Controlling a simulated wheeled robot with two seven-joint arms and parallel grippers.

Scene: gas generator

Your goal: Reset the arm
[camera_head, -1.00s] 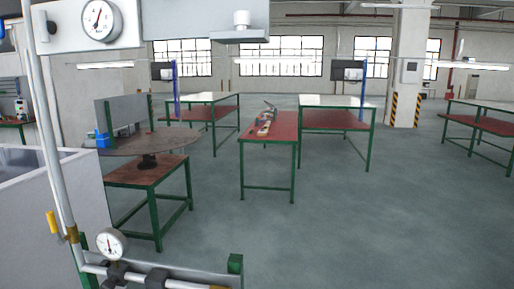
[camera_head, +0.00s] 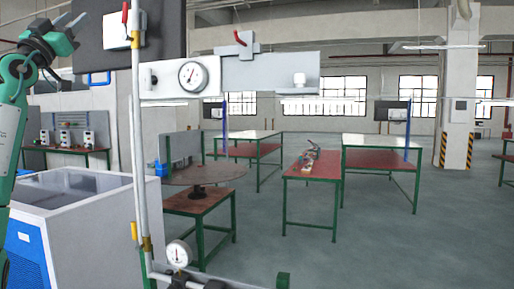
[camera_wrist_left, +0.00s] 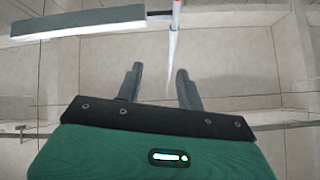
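My left arm, green and dark grey, comes in at the left edge of the head view. Its gripper (camera_head: 66,24) is raised at the upper left, in front of a dark panel. In the left wrist view the two grey fingers of this gripper (camera_wrist_left: 160,70) stand apart with nothing held between them. A thin pale pole (camera_wrist_left: 172,45) shows beyond the fingertips. My right arm and gripper are in neither view.
The gas rig has a vertical pipe (camera_head: 138,150), an upper gauge (camera_head: 192,75) and a lower gauge (camera_head: 178,254). A grey cabinet (camera_head: 95,225) stands at the left. Work tables, including a red-topped one (camera_head: 312,170), stand beyond. Open floor (camera_head: 420,245) lies at the right.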

